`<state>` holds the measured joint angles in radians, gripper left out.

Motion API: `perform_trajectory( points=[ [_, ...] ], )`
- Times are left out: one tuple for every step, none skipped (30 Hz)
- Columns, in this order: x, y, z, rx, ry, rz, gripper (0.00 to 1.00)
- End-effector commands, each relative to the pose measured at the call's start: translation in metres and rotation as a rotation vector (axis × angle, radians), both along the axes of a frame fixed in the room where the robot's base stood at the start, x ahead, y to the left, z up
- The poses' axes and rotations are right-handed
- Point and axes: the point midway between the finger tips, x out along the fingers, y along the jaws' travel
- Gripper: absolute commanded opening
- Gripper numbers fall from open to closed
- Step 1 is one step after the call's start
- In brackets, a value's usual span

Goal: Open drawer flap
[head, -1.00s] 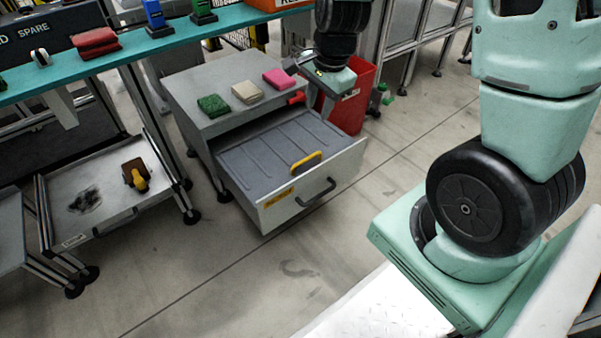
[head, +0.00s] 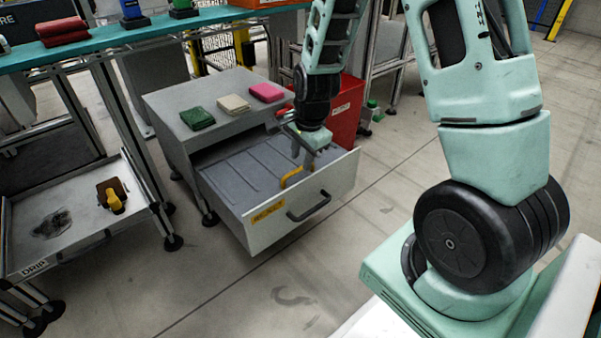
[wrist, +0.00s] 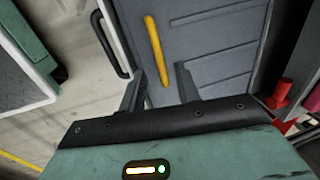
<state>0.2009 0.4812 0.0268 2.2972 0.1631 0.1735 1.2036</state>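The grey drawer (head: 262,226) is pulled out of its cabinet, with a black bar handle (head: 309,206) on its front. Inside it lies the ribbed grey flap (head: 235,181), flat and closed, with a yellow handle (head: 290,178) near the drawer front. My gripper (head: 304,160) is low over the flap beside this handle, partly hiding it. In the wrist view my gripper (wrist: 161,74) has its two fingers apart, and the near end of the yellow handle (wrist: 153,42) lies between or just below the tips. I cannot tell if they touch.
On the cabinet top (head: 190,97) lie a green cloth (head: 197,118), a beige cloth (head: 233,104) and a pink cloth (head: 266,92). A red bin (head: 346,115) stands right behind the drawer. A drip tray (head: 75,225) is at left. Floor in front is clear.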

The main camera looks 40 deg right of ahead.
Motion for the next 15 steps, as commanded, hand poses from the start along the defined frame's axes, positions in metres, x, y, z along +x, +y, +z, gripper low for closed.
perform_trajectory(
  points=[
    [0.001,0.0,-0.012,0.0,0.001,0.001,0.33],
    [0.002,0.0,-0.016,0.0,0.001,0.001,0.33],
    [0.003,0.0,-0.02,0.0,0.001,0.001,0.33],
    [0.003,0.0,-0.022,0.0,0.001,0.001,0.33],
    [0.004,0.0,-0.024,0.0,0.001,0.001,0.33],
    [0.005,0.0,-0.026,0.0,0.0,0.0,0.33],
    [0.005,0.0,-0.027,0.0,0.0,0.0,0.33],
    [0.005,0.0,-0.028,0.0,0.0,0.0,0.33],
    [0.006,0.0,-0.028,0.0,-0.001,0.0,0.33],
    [0.006,0.0,-0.029,0.0,-0.001,0.0,0.33],
    [0.006,0.0,-0.029,0.0,-0.001,0.0,0.33],
    [0.006,0.0,-0.028,0.0,-0.001,0.0,0.33],
    [0.006,0.0,-0.028,0.0,-0.001,0.0,0.33],
    [0.006,0.0,-0.028,0.0,-0.001,0.0,0.33],
    [0.006,0.0,-0.028,0.0,-0.001,0.0,0.33]
  ],
)
